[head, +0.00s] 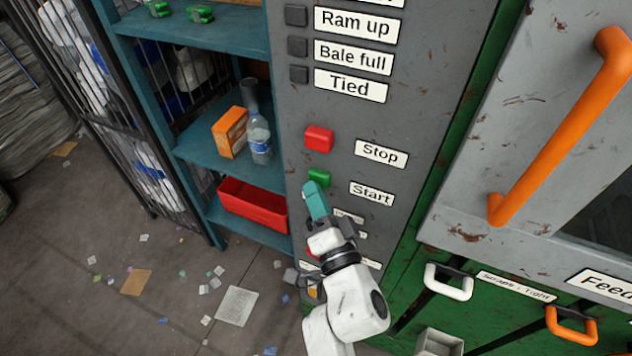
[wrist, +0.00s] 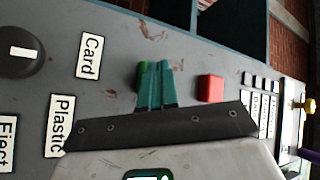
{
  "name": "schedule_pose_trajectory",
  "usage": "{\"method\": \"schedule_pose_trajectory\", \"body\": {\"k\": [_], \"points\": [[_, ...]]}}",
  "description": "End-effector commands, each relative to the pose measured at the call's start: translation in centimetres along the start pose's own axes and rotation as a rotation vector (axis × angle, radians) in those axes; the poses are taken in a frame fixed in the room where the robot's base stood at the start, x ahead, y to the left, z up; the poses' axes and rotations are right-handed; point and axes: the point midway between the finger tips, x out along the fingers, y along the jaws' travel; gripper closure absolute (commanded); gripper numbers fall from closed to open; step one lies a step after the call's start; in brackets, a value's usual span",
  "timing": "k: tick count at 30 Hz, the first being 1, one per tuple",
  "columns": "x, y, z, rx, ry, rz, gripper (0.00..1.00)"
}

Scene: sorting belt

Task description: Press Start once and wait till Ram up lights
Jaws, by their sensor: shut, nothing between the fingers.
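The green Start button (head: 320,177) is on the grey control panel (head: 345,120), left of its Start label (head: 372,194). My gripper (head: 316,188) is shut and empty, its teal fingertips at the lower edge of the Start button. In the wrist view the shut fingers (wrist: 158,72) overlap the green button (wrist: 145,74); I cannot tell whether they touch it. The Ram up lamp (head: 297,16) at the top of the panel is dark. The Bale full lamp (head: 298,46) and Tied lamp (head: 299,74) are dark too.
A red Stop button (head: 319,139) is just above Start; it also shows in the wrist view (wrist: 210,88). A teal shelf (head: 200,150) with a bottle, an orange box and a red bin stands left. A large orange handle (head: 560,125) is right. Scraps litter the floor.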

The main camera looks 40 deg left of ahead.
Motion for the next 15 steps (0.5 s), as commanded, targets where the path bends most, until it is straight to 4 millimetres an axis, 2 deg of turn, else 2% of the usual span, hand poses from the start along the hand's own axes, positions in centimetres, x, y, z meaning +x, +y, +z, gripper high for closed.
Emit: {"method": "schedule_pose_trajectory", "body": {"k": [15], "points": [[-1.4,-0.9,0.9,0.001,0.001,0.000,1.00]]}}
